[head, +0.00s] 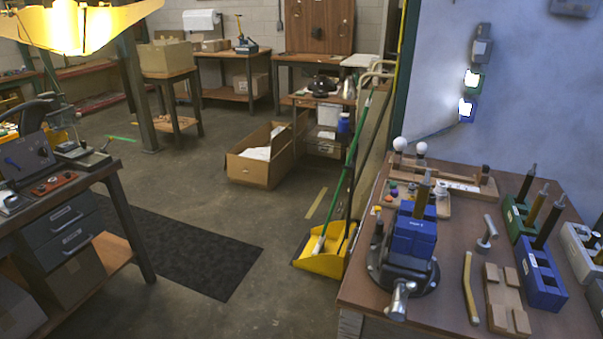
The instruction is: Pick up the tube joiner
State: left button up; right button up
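I cannot tell for certain which part is the tube joiner. A small grey metal T-shaped piece (487,234) stands near the middle of the wooden workbench (446,313) at the right and may be it. Neither of my grippers is in view.
Green (519,220) and blue (541,272) bins with dark upright tubes stand at the bench's right. A yellow dustpan (325,260) is on the floor left of the bench; a dark mat (190,250) lies farther left.

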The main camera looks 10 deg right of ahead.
aim_at(412, 187)
jog(key=i+j+u, duration=0.2)
jog(key=u, duration=0.2)
jog(key=i+j+u, duration=0.2)
jog(key=u, duration=0.25)
jog(key=i+u, duration=0.25)
jog(key=u, duration=0.15)
jog(key=i+j+z, duration=0.15)
jog(key=i, duration=0.25)
jog(key=i+j+z, duration=0.1)
jog(key=i, duration=0.25)
jog(key=i+l+z, duration=0.15)
jog(key=z, duration=0.3)
jog(key=i+z, duration=0.3)
jog(key=z, duration=0.2)
jog(key=i+z, duration=0.3)
jog(key=z, duration=0.15)
jog(key=i+j+z, duration=0.15)
jog(key=z, duration=0.35)
jog(key=i, duration=0.05)
